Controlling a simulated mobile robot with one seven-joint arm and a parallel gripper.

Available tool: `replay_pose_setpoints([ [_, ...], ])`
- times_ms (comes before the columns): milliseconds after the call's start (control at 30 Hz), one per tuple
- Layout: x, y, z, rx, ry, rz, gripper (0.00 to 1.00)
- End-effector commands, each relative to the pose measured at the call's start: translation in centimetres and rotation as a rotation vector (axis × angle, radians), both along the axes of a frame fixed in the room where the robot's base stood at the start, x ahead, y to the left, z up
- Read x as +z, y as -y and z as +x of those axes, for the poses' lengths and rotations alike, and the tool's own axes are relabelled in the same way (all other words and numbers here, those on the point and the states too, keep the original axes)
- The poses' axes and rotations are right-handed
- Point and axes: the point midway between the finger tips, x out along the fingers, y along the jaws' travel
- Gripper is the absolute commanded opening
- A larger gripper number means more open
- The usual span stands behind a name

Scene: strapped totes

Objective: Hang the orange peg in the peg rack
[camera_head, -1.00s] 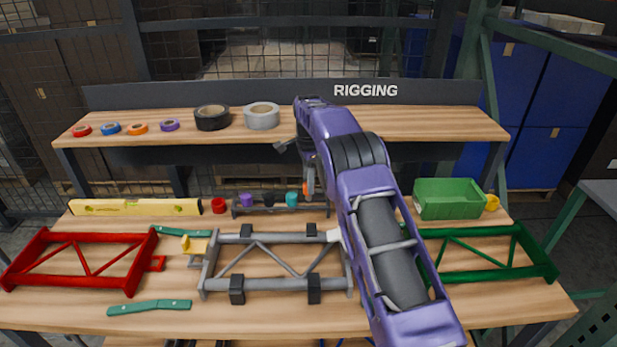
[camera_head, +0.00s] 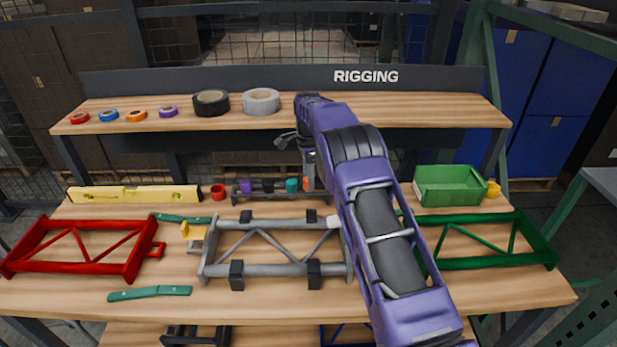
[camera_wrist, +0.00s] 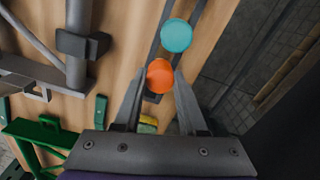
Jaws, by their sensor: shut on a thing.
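The orange peg (camera_head: 306,184) is at the right end of the dark peg rack (camera_head: 256,198), level with the teal peg (camera_head: 292,185). A purple peg (camera_head: 244,186) and a black peg (camera_head: 268,187) stand further left in the rack. My gripper (camera_head: 308,172) comes down from above and is shut on the orange peg. In the wrist view, the round orange top (camera_wrist: 160,76) sits between my fingertips (camera_wrist: 160,90), close beside the teal top (camera_wrist: 176,36). The lower end of the orange peg is hidden, so I cannot tell whether it is seated in the rack.
A grey frame (camera_head: 270,221) lies in front of the rack, with a red frame (camera_head: 80,268) to the left and a green frame (camera_head: 490,265) to the right. A green bin (camera_head: 450,190) stands right of my arm. A raised shelf (camera_head: 330,112) with tape rolls is behind.

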Motion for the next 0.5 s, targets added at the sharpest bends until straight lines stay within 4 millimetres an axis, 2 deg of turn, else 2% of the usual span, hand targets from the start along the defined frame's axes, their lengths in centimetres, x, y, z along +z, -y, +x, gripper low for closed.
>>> replay_pose_setpoints([
  [33, 0.03, 0.00, 0.01, 0.000, 0.000, 0.000, 0.42],
  [200, 0.04, 0.00, 0.01, 0.000, 0.000, 0.000, 0.73],
  [233, 0.04, 0.00, 0.01, 0.000, 0.000, 0.000, 0.76],
  [500, 0.07, 0.00, 0.00, 0.000, 0.000, 0.000, 0.76],
])
